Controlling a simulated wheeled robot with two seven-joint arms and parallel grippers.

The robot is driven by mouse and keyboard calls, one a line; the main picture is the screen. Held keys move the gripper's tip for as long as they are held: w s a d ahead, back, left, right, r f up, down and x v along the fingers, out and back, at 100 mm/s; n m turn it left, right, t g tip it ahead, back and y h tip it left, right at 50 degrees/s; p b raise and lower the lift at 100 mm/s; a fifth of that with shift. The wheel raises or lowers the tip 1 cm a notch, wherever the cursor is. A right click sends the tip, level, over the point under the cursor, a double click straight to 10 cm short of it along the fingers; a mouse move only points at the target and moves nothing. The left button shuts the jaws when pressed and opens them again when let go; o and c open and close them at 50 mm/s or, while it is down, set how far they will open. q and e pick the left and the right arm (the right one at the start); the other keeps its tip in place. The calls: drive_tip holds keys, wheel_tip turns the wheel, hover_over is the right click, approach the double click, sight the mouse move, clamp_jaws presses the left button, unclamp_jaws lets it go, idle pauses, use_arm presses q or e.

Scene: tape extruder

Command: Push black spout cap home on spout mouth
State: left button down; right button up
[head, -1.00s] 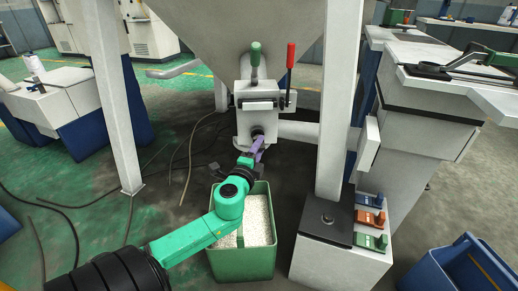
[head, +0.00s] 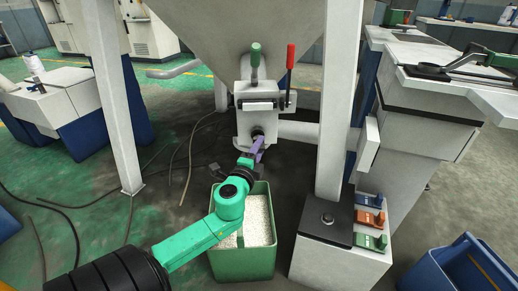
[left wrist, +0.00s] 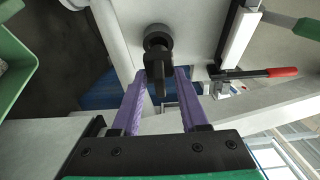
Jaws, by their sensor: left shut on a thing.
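The spout mouth (head: 257,133) is at the lower front of the white outlet block under the hopper. In the left wrist view it shows as a dark round collar (left wrist: 158,37). The black spout cap (left wrist: 158,64) is at this collar, in line with it; I cannot tell how far it sits on. My left gripper (head: 258,148), with purple fingers, reaches up to the mouth. In the left wrist view its fingertips (left wrist: 162,73) are shut on the cap's black grip. In the head view the fingers mostly hide the cap. My right gripper is out of view.
A green bin (head: 243,262) of white pellets stands below my left arm. A green-handled lever (head: 255,60) and a red-handled lever (head: 290,57) rise above the outlet. White hopper legs (head: 112,100) stand on both sides. A blue crate (head: 465,272) is at lower right.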

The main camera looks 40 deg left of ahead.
use_arm(q)
drive_tip(key=shift+w+a, duration=1)
drive_tip(key=shift+a, duration=0.05)
idle(0.4)
drive_tip(key=shift+c, duration=1.7)
unclamp_jaws()
drive_tip(key=v, duration=1.4)
drive_tip(key=shift+s, duration=0.25)
